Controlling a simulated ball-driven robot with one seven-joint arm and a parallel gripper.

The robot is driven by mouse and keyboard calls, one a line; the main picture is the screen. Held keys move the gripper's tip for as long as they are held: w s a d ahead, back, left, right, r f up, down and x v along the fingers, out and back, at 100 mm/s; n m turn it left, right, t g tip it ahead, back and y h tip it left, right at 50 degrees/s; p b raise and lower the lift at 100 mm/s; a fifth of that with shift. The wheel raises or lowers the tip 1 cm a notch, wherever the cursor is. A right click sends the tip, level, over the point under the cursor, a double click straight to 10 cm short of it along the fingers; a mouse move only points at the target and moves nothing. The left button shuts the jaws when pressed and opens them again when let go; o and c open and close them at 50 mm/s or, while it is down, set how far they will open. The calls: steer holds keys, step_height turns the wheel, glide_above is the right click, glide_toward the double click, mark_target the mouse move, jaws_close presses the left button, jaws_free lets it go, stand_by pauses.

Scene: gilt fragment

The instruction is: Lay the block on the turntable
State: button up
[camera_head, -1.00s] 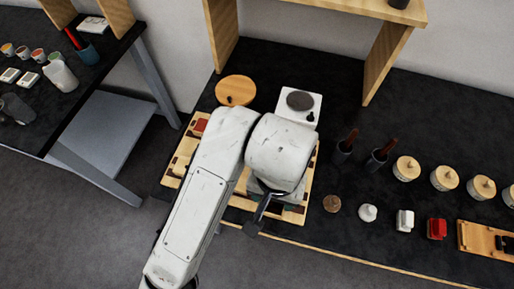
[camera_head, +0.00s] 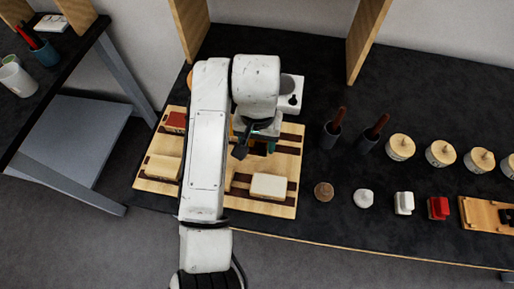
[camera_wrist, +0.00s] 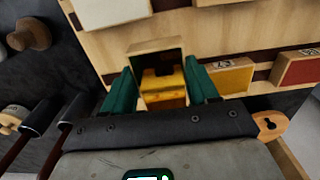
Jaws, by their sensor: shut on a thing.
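My gripper (camera_wrist: 160,90) has two green fingers, closed in on the sides of a block (camera_wrist: 158,47). The block has a pale wooden edge, a dark recessed face and a yellow part. In the head view my gripper (camera_head: 258,145) is over the wooden tray (camera_head: 286,206), and the block is mostly hidden by my arm. I cannot tell the gap between block and tray. The turntable appears to be the round wooden disc (camera_head: 190,77), of which only a sliver shows behind my arm.
The tray holds a cream block (camera_head: 269,187), a red block (camera_head: 176,120) and a pale block (camera_head: 163,167). A white device with a black knob (camera_head: 293,95) stands behind. Dark cups, lidded jars and small pieces stand to the right. Shelf legs rise at the back.

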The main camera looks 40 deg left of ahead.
mark_target(257, 147)
steer(key=shift+w+a+f, duration=0.4)
steer(key=shift+a+f, duration=0.05)
steer(key=shift+f, duration=0.25)
steer(key=shift+f+p, duration=0.5)
steer(key=shift+f, duration=1.1)
steer(key=shift+f, duration=0.15)
steer(key=o, duration=1.1)
steer(key=shift+c, duration=0.2)
